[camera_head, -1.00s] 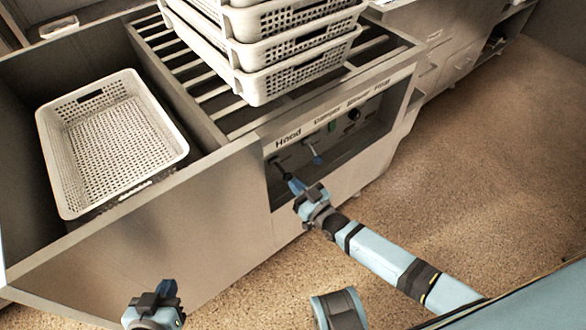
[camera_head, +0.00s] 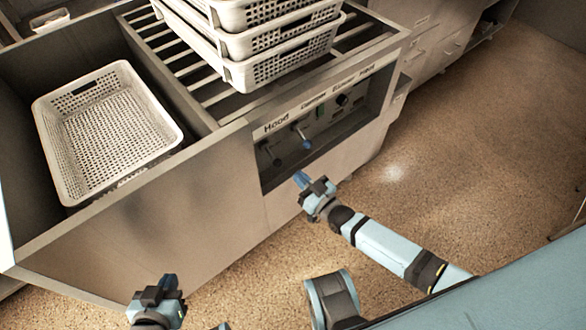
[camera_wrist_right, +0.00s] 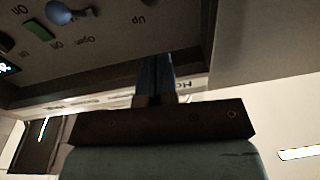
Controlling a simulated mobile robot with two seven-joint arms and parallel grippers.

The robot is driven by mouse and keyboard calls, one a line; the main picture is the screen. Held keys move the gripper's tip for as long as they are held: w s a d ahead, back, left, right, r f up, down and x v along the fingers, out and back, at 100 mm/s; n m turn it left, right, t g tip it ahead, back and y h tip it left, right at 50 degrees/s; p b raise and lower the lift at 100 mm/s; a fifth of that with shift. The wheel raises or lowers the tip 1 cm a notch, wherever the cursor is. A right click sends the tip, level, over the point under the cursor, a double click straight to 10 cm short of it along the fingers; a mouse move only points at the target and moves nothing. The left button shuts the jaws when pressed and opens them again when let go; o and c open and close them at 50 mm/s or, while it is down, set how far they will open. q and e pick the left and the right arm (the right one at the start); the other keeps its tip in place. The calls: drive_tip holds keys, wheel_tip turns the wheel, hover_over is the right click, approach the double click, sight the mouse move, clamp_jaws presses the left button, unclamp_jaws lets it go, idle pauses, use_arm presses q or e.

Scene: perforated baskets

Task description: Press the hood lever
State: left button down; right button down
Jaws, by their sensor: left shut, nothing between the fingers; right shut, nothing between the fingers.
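The hood lever (camera_head: 276,161) is a short rod with a dark knob under the "Hood" label on the recessed control panel (camera_head: 325,125). A second lever (camera_head: 306,144) sticks out just to its right. My right gripper (camera_head: 301,179) is shut and empty in front of the panel, below and right of the hood lever's knob, with a visible gap in the head view. In the right wrist view its blue fingers (camera_wrist_right: 155,72) are together; a blue lever knob (camera_wrist_right: 58,12) shows at upper left, and I cannot make out the hood lever there. My left gripper (camera_head: 168,284) is shut, low in front of the cabinet.
A white perforated basket (camera_head: 72,190) sits in the bay at left. Several stacked baskets (camera_head: 290,66) stand on the slatted rack (camera_head: 170,43) above the panel. The cabinet front (camera_head: 170,225) is close to my arms. The floor (camera_head: 480,150) at right is clear.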

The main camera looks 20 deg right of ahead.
use_arm(q)
drive_tip(key=shift+w+a+r, duration=0.1)
drive_tip(key=shift+w, duration=0.35)
use_arm(e)
drive_tip(key=f+v, duration=0.1)
drive_tip(key=v, duration=0.6)
